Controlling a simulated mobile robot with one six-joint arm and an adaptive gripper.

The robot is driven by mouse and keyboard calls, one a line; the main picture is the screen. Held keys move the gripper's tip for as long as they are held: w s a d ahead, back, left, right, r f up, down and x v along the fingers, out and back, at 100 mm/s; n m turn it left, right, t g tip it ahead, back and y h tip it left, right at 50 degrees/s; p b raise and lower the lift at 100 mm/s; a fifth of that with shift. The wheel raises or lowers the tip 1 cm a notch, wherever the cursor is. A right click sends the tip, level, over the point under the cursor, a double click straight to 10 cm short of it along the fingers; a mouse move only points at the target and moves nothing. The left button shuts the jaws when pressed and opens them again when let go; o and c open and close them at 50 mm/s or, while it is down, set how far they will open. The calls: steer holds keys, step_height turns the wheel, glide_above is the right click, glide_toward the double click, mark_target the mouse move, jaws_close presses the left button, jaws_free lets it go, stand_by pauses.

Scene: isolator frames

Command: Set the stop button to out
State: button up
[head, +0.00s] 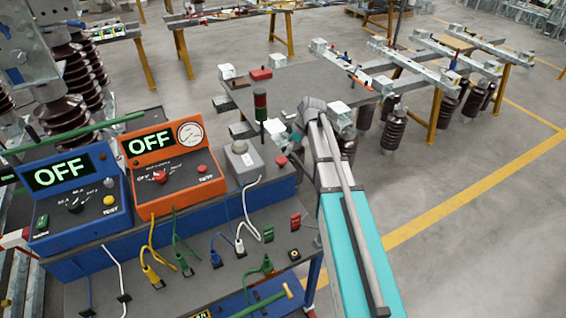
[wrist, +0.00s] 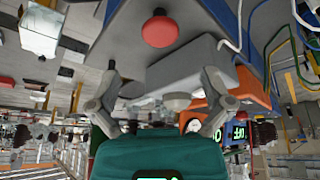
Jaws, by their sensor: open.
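The stop button, a red mushroom head (head: 281,160), sits on the bench's back right corner, right of a grey box with a round knob. It also shows in the wrist view (wrist: 162,30), at the top middle. I cannot tell whether it is in or out. My gripper (wrist: 161,72) is open and empty, its two fingers apart, with the red head beyond the fingertips and not touched. In the head view my arm hides most of the gripper.
The grey box (head: 243,163) stands close to the button. The red and green signal light (head: 261,112) rises behind it. The orange OFF unit (head: 170,165) and blue OFF unit (head: 75,200) stand left. Cables (head: 245,220) cross the bench front. Open floor (head: 480,240) lies right.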

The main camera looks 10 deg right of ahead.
mark_target(282, 159)
steer(key=shift+b+x, duration=2.95)
steer(key=shift+x, duration=0.55)
